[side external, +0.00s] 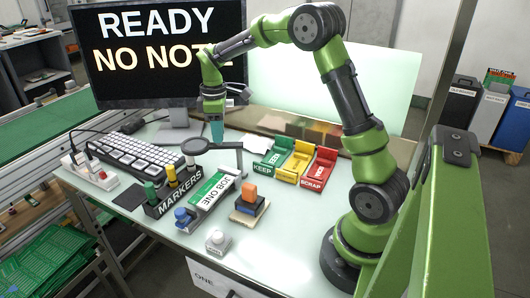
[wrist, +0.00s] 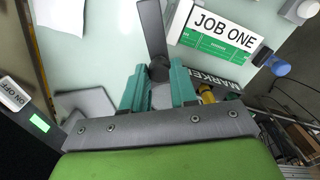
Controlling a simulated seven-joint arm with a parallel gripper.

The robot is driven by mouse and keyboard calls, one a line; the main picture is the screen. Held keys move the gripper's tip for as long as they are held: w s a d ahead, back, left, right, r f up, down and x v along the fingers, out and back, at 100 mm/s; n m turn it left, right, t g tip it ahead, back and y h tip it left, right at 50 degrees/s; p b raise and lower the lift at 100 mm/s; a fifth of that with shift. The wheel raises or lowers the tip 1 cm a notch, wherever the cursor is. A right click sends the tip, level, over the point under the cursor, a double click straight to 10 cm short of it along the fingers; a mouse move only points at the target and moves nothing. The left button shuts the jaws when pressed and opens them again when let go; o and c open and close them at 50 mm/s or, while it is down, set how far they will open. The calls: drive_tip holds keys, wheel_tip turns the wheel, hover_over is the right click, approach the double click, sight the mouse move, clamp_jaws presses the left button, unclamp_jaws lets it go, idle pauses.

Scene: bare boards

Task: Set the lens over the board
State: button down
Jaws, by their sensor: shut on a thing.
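The lens (side external: 195,146) is a dark ring on a dark swing arm, with a post at its right end. My gripper (side external: 216,138) points down with teal fingers and is shut on the lens near where ring and arm meet. In the wrist view my gripper (wrist: 158,88) has the dark joint of the lens arm (wrist: 152,30) between its fingertips; the ring is mostly hidden there. The board (side external: 213,188) is green with a white JOB ONE label and lies in front of the lens in the side view. The board (wrist: 218,40) is right of the lens arm in the wrist view.
A MARKERS holder (side external: 175,190) stands left of the board. Green, yellow and red trays (side external: 297,162) are at the right. An orange block on a small stack (side external: 249,205) and a white-topped knob (side external: 218,240) are near the front. A keyboard (side external: 135,157) lies at the left.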

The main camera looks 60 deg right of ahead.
drive_tip(key=shift+s+a+r+n, duration=0.1)
drive_tip(key=shift+s+a+n, duration=0.55)
drive_tip(key=shift+n, duration=1.4)
drive_tip(key=shift+s+a+f+n, duration=0.1)
drive_tip(key=shift+s+a+n, duration=0.2)
drive_tip(key=shift+s+n, duration=1.2)
drive_tip(key=shift+s+a+r+n, duration=0.1)
drive_tip(key=shift+s+a+n, duration=0.25)
drive_tip(key=shift+n, duration=2.2)
drive_tip(key=shift+a, duration=0.1)
drive_tip(key=c, duration=0.9)
unclamp_jaws()
wheel_tip(320, 180, up, 17)
drive_tip(key=shift+f, duration=0.1)
